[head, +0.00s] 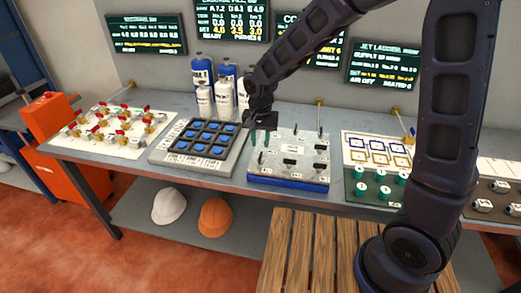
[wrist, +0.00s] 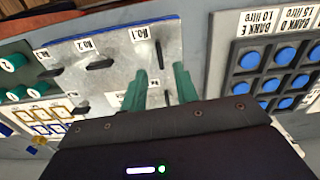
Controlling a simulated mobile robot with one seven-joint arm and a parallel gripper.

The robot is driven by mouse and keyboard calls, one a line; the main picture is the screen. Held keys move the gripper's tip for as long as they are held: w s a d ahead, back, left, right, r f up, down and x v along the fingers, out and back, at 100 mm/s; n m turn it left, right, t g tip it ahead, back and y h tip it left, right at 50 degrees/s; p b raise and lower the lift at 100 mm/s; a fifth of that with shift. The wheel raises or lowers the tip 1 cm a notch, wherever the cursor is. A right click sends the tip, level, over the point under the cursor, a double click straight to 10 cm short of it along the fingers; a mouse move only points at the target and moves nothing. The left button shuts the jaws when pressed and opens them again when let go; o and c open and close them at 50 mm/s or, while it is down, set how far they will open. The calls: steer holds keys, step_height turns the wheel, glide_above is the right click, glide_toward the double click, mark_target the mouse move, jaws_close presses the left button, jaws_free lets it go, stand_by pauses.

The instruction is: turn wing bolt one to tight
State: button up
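The bolt board (head: 262,172) is a pale plate on a blue base, standing on the bench. Its labels show in the wrist view. The wing bolt by the No.1 label, wing bolt one (wrist: 158,54), is a thin dark bar. It stands crosswise to wing bolt two (wrist: 101,64) and wing bolt three (wrist: 48,73). My gripper (wrist: 161,72) has two green fingers, apart, with bolt one's bar showing between and just beyond their tips. I cannot tell whether they touch it. In the head view my gripper (head: 260,140) is above the board's left side.
A tray of blue-topped buttons or caps (head: 205,140) sits close to the left of the board. White and blue bottles (head: 222,95) stand behind. A panel with green knobs (head: 380,186) is to the right. Thin upright rods (head: 320,118) rise from the board's back.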

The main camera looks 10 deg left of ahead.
mark_target(261, 155)
steer(key=shift+r, duration=2.45)
steer(key=w+d+r+t, duration=0.15)
steer(key=d+r, duration=0.25)
steer(key=d, duration=0.4)
steer(key=w+d+r, duration=0.2)
steer(key=d+r, duration=0.1)
steer(key=d, duration=0.5)
steer(key=w+d+r+t, duration=0.1)
steer(key=w+d+r, duration=0.1)
steer(key=d+r, duration=0.35)
steer(key=s+d+t, duration=0.1)
steer(key=s+d, duration=0.4)
steer(key=d, duration=0.6)
steer(key=s+d+r+t, duration=0.1)
steer(key=s+d, duration=0.4)
steer(key=d, duration=0.6)
steer(key=shift+r+m, duration=0.3)
steer(key=shift+m, duration=0.1)
